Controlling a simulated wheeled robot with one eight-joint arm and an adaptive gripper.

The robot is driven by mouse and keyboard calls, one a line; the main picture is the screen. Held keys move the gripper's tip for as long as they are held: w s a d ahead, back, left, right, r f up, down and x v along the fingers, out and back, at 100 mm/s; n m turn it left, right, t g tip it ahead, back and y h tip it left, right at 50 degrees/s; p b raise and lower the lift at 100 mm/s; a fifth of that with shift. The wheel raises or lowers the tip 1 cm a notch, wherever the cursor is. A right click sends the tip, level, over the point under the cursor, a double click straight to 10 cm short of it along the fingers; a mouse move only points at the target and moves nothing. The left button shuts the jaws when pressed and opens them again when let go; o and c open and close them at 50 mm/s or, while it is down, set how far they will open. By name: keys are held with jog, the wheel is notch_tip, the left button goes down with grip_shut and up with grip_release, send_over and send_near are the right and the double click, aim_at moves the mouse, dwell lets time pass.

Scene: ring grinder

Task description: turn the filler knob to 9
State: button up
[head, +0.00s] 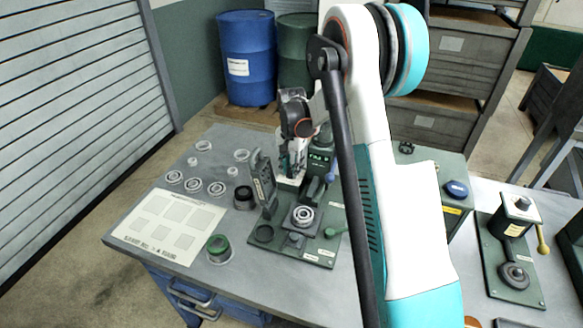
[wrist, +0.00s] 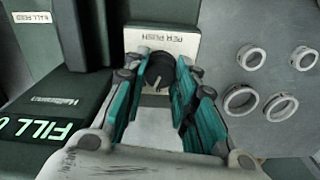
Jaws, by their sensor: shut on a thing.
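The filler knob (wrist: 158,72) is small and black with a pale pointer line, in the wrist view. It sits at the edge of a cream plate (wrist: 186,44) lettered "PER PUSH". The teal fingers of my gripper (wrist: 161,66) are shut on the knob, one on each side. The pointer line faces the bottom of the wrist picture; the fingers hide any dial numbers. In the head view my gripper (head: 287,166) is at the front of the dark green filler unit (head: 320,150), and the knob cannot be made out. A lit "FILL" display (wrist: 38,131) is partly cut off.
Several metal rings (wrist: 282,106) lie on the grey table beside the filler. A green base plate (head: 322,252) with a bearing holder (head: 304,215) and an upright dark bracket (head: 262,182) stand in front. A printed sheet (head: 168,226) lies at left.

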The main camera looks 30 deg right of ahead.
jog(key=o, duration=1.1)
